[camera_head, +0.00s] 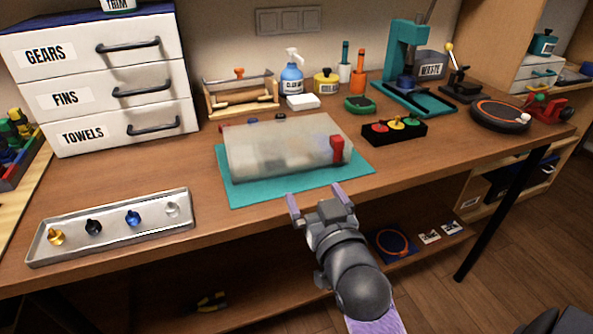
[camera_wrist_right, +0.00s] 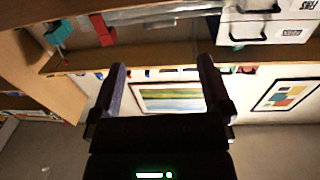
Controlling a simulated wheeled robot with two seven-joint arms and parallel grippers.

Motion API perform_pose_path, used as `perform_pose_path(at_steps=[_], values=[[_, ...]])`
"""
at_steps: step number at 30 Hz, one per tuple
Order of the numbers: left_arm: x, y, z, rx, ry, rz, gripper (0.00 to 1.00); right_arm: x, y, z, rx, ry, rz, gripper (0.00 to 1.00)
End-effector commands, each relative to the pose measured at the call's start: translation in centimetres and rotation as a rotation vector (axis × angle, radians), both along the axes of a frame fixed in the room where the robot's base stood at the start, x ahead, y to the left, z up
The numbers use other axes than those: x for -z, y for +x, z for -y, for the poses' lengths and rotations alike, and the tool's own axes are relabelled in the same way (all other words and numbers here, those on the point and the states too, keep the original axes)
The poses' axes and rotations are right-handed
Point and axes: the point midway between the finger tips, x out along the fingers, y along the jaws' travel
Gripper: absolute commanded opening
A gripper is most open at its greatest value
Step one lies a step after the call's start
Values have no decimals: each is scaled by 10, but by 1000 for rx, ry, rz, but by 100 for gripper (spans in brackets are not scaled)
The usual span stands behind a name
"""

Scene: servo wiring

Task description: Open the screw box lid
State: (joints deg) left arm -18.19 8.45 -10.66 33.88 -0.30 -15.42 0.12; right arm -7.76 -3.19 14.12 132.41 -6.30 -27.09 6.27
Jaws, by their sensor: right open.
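The screw box (camera_head: 280,150) is a long box with a cloudy, see-through lid, which looks shut. It lies on a teal mat (camera_head: 238,193) near the table's front edge. A red latch (camera_head: 337,150) sits on its front face near the right end. My right gripper (camera_head: 317,197) is open and empty, in front of the box and apart from it, its two fingers toward the box. In the right wrist view, the open fingers (camera_wrist_right: 160,75) have nothing between them, and a blurred, cloudy box edge (camera_wrist_right: 170,12) shows at the top. My left gripper is not in view.
A metal tray (camera_head: 110,240) with several coloured knobs lies at the front left. White drawers (camera_head: 100,80) stand behind it. A black button block (camera_head: 394,130) sits to the right of the box. A wooden carrier (camera_head: 240,97) and bottles line the back.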

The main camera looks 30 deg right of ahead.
Motion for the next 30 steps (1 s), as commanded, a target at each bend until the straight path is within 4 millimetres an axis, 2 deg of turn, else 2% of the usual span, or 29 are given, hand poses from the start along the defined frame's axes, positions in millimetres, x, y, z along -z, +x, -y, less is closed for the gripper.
perform_pose_path(at_steps=[6,10,15,22,23,30], values=[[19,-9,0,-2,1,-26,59,5,51,15,0,-2,-1,100],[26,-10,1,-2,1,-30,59,4,73,22,-1,-1,-1,100],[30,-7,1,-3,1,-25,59,2,85,26,-1,1,-4,100],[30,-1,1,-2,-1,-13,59,1,86,26,-1,1,-3,100],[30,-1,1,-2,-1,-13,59,1,86,26,-1,1,-3,96],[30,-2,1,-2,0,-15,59,1,86,26,-1,1,-4,45]])
